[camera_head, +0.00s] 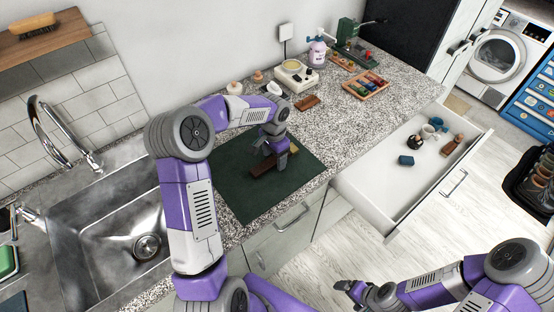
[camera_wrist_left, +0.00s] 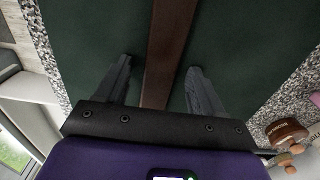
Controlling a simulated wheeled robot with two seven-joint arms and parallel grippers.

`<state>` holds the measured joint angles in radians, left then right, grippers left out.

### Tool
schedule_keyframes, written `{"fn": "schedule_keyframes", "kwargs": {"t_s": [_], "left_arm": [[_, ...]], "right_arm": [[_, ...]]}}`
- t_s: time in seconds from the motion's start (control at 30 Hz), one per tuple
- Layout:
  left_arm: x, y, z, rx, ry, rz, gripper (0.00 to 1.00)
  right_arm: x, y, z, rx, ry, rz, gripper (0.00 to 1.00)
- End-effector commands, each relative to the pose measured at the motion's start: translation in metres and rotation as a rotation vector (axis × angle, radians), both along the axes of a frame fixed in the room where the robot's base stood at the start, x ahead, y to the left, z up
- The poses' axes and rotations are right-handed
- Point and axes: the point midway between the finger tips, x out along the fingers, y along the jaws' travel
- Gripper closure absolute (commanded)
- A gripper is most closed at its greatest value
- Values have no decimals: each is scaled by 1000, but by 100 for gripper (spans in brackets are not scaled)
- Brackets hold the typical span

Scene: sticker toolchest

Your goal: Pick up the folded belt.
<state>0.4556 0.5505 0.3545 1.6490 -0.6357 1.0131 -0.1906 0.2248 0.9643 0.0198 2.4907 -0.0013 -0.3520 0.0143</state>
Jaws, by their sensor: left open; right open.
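The folded belt (camera_head: 264,170) is a dark brown strip lying on a dark green mat (camera_head: 240,200) on the counter. My left gripper (camera_head: 272,157) is above it, with the wrist partly hiding the strip in the head view. In the left wrist view the belt (camera_wrist_left: 170,40) runs between the two fingers of my left gripper (camera_wrist_left: 160,66). Those fingers are apart, with a gap on each side of the belt. My right gripper (camera_head: 350,290) is open and empty, low over the floor area, far from the belt.
A steel sink (camera_head: 110,235) with a tap is on the left. An open white drawer (camera_head: 375,190) holding several small items juts out to the right. Bottles, a wooden tray (camera_head: 366,85) and a green tool (camera_head: 350,38) stand at the back of the counter.

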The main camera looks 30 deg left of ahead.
Motion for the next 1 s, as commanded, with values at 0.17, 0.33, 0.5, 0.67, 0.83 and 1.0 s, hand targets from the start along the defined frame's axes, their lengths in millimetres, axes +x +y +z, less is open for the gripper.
{"fn": "schedule_keyframes", "kwargs": {"t_s": [0.17,0.33,0.5,0.67,0.83,1.0], "left_arm": [[0,0,1,0,0,0,40],[0,0,1,0,0,0,66],[0,0,1,0,0,0,92],[0,0,1,1,-1,0,100],[1,0,7,1,-3,0,100],[1,0,37,2,-6,0,100]], "right_arm": [[0,0,1,0,0,0,12],[0,0,1,0,0,0,12],[0,0,0,0,0,0,12],[0,0,0,0,0,0,12],[0,0,2,0,0,0,12],[0,0,8,0,0,0,12]]}}
